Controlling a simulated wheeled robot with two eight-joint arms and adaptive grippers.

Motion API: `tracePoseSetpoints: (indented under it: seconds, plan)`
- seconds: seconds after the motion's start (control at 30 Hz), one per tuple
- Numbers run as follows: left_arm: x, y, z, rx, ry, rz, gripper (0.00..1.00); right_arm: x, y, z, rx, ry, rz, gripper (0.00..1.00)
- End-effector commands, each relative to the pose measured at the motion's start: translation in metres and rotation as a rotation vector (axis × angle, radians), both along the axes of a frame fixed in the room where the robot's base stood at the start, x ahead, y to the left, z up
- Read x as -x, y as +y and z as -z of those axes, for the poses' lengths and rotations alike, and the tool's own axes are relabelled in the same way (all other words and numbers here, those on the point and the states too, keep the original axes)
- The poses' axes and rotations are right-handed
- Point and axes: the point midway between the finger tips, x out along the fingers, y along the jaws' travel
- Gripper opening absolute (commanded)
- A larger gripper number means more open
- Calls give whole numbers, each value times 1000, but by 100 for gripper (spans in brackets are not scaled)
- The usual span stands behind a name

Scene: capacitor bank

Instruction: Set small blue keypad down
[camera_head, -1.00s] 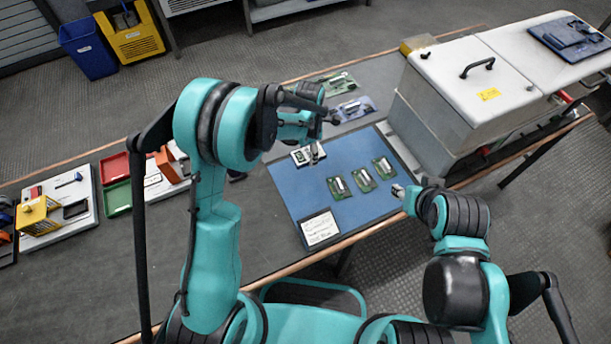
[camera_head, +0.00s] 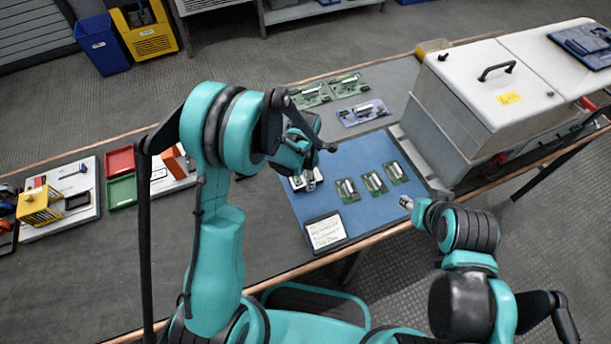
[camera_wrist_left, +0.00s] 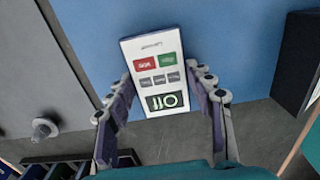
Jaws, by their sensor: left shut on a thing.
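The keypad (camera_wrist_left: 158,72) has a white face with a green display, a red and a green button and several grey ones. My left gripper (camera_wrist_left: 165,98) is shut on it, with one finger on each side. In the head view the keypad (camera_head: 303,182) shows at the upper left part of the blue mat (camera_head: 330,166), partly hidden by my left gripper (camera_head: 312,180). I cannot tell whether it touches the mat. My right gripper (camera_head: 406,203) is by the mat's right edge; its opening is too small to tell.
Several green boards (camera_head: 347,190) lie on the mat, right of the keypad. A dark-framed label plate (camera_head: 325,231) lies at its front. A blue board (camera_head: 363,112) lies behind it. A large white-lidded box (camera_head: 490,75) stands to the right. Trays (camera_head: 121,190) lie left.

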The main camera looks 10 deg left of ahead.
Motion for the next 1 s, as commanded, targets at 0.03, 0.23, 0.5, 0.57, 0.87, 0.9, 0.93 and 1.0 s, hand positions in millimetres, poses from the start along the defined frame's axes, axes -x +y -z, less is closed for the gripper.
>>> tracePoseSetpoints:
  seconds: [0.03, 0.23, 0.5, 0.57, 0.87, 0.9, 0.93, 1.0]
  plan:
    - [0, 0, 3, 0, 0, 0, 22, 0, 0, 3, 0, 0, 0, 40]
    - [0, 0, 3, 0, 0, 0, 74, 0, 0, 3, 0, 0, 0, 40]
    - [0, 0, 1, 0, 0, 0, 74, 0, 0, 1, 0, 0, 0, 40]
    - [0, 0, -2, 0, 0, 0, 74, 0, 0, -2, 0, 0, 0, 40]
    - [0, 0, -63, 0, 0, 0, 74, 0, 0, -29, 0, 0, 0, 40]
    - [0, 0, -72, 0, 0, 0, 74, 0, 0, -32, 0, 0, 0, 40]
    - [0, 0, -78, 0, 0, 0, 74, 0, 0, -35, 0, 0, 0, 40]
    - [0, 0, -92, 0, 0, 0, 74, 0, 0, -40, 0, 0, 0, 40]
